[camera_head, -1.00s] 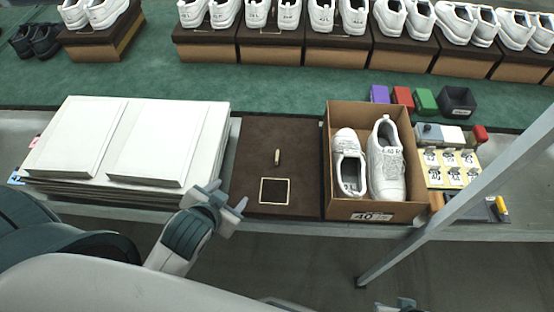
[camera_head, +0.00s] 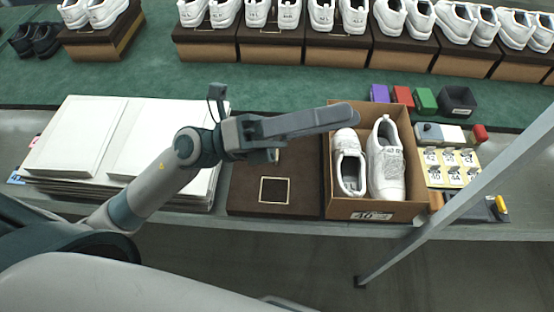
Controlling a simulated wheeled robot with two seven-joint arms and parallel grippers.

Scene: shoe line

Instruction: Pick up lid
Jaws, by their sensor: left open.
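A dark brown lid (camera_head: 240,190) lies flat on the table, left of the open shoe box. It has a pale-edged square (camera_head: 274,190) on its front part. My left gripper (camera_head: 348,116) is raised above the lid's back part, its fingers pointing right and reaching over the box's back left corner. It is open and holds nothing, and it hides the back of the lid and most of its small tan tab. The open brown shoe box (camera_head: 372,208) holds a pair of white shoes (camera_head: 386,170). My right gripper is not in view.
Stacked white flat boxes (camera_head: 75,140) stand on the left, partly behind my left arm. Small coloured blocks (camera_head: 403,97), a black bin (camera_head: 457,101) and a yellow label board (camera_head: 450,165) are on the right. A grey post (camera_head: 470,205) crosses the right front.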

